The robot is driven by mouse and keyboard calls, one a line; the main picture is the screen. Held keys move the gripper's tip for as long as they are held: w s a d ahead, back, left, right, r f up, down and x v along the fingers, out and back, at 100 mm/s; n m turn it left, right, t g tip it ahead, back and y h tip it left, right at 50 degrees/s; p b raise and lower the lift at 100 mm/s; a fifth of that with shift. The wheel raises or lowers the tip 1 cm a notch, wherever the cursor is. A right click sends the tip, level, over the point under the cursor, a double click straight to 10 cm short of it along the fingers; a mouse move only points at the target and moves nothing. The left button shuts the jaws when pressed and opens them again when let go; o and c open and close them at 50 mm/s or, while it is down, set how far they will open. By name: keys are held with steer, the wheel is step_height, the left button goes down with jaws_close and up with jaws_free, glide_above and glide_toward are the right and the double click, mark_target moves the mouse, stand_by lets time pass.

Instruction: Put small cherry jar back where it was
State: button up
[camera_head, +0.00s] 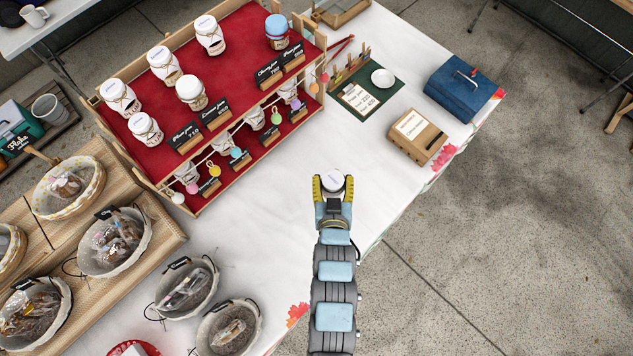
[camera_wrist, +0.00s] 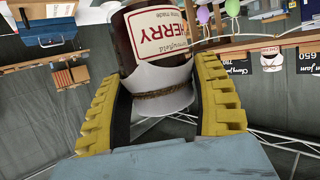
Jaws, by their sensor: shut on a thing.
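My gripper (camera_head: 333,188) is over the white tablecloth, to the right of the jam stand, with its fingers shut on a small jar. The cherry jar (camera_head: 332,180) shows only its pale lid in the head view. In the wrist view the jar (camera_wrist: 155,35) has dark glass, a label reading CHERRY, and a white cloth tied with brown string, between the yellow fingers. The jam stand (camera_head: 165,125) has a red upper tier with several white-topped jars. A lower row of small jars (camera_head: 221,143) with coloured tags stands along its front, partly hidden under the tier.
Baskets of wrapped baked goods (camera_head: 115,245) stand at the left and front. A green board with a sign (camera_head: 358,98), a cardboard box (camera_head: 416,135) and a blue cash box (camera_head: 460,88) are at the back right. The tablecloth (camera_head: 265,210) between stand and gripper is clear.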

steer(key=s+f+b, duration=0.5)
steer(key=f+b, duration=0.4)
steer(key=f, duration=0.2)
steer(key=w+a+f+b, duration=0.1)
steer(key=w+f, duration=0.2)
steer(key=w, duration=0.1)
steer(key=w+a+f+b, duration=0.1)
steer(key=w+a+f, duration=0.1)
steer(key=w+f, duration=0.1)
steer(key=w+a+f+b, duration=0.1)
steer(key=w+f, duration=0.3)
steer(key=w, duration=0.2)
steer(key=shift+a, duration=0.15)
steer(key=shift+f, duration=1.4)
steer(key=o, duration=1.2)
steer(key=shift+f, duration=0.1)
steer(key=shift+o, duration=0.2)
